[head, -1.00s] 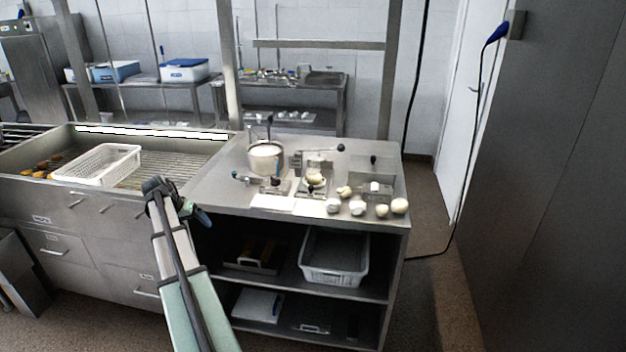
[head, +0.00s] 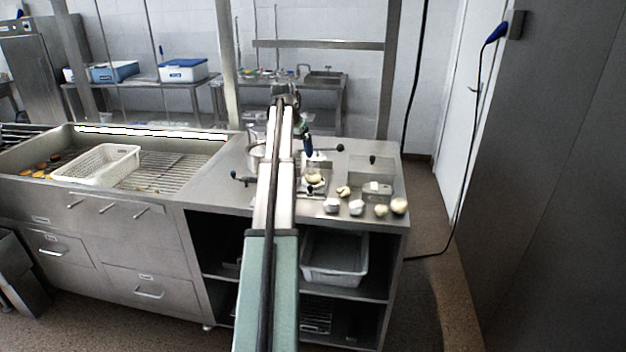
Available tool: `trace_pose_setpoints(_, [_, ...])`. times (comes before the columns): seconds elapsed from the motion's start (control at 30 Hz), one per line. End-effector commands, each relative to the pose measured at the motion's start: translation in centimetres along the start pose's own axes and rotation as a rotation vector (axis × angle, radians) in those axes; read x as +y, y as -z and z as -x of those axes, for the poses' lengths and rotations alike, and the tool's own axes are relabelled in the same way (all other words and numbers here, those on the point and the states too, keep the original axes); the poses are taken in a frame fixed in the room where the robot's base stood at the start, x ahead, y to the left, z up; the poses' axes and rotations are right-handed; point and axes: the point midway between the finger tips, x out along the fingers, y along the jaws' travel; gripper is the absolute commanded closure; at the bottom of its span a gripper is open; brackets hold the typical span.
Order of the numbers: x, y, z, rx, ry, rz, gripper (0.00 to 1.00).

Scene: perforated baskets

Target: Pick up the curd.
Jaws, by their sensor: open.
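Several small pale lumps, which may be the curd, lie near the front right of the steel counter; one is the rightmost lump (head: 399,206). Another yellowish lump (head: 344,191) lies a little farther back. One more lump (head: 314,179) sits on a small device left of them. I cannot tell which one is the curd. My gripper (head: 307,145) is over the back part of the counter, behind and left of the front lumps. It is open, touches none of these lumps, and its fingertips are small and hard to make out.
A metal pot (head: 255,155) is partly hidden behind my arm. A clear box (head: 371,172) stands at the right of the counter. A white perforated basket (head: 98,164) sits in the sink at left; a grey basket (head: 335,262) is on the shelf below.

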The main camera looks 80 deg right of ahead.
Motion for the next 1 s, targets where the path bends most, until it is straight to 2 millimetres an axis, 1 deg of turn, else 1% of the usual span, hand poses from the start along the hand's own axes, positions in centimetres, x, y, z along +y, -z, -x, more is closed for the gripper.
trace_pose_setpoints(0.03, [0.9,0.8,0.3,-0.004,0.004,-0.013,0.1])
trace_pose_setpoints(0.1, [1.8,1.4,0.5,-0.01,0.008,-0.024,0.1])
trace_pose_setpoints(0.17, [2.1,1.7,0.6,-0.014,0.011,-0.029,0.1])
trace_pose_setpoints(0.27, [2.4,1.8,0.0,-0.016,0.013,-0.032,0.1])
trace_pose_setpoints(0.37, [2.4,1.8,-1.4,-0.016,0.013,-0.032,0.1])
trace_pose_setpoints(0.6, [2.4,1.7,-5.5,-0.016,0.012,-0.032,0.1])
trace_pose_setpoints(0.7, [2.3,1.8,-6.7,-0.015,0.013,-0.032,0.1])
trace_pose_setpoints(0.8, [2.3,1.8,-7.5,-0.015,0.012,-0.032,0.1])
trace_pose_setpoints(1.0, [2.3,1.8,-8.1,-0.014,0.013,-0.032,0.1])
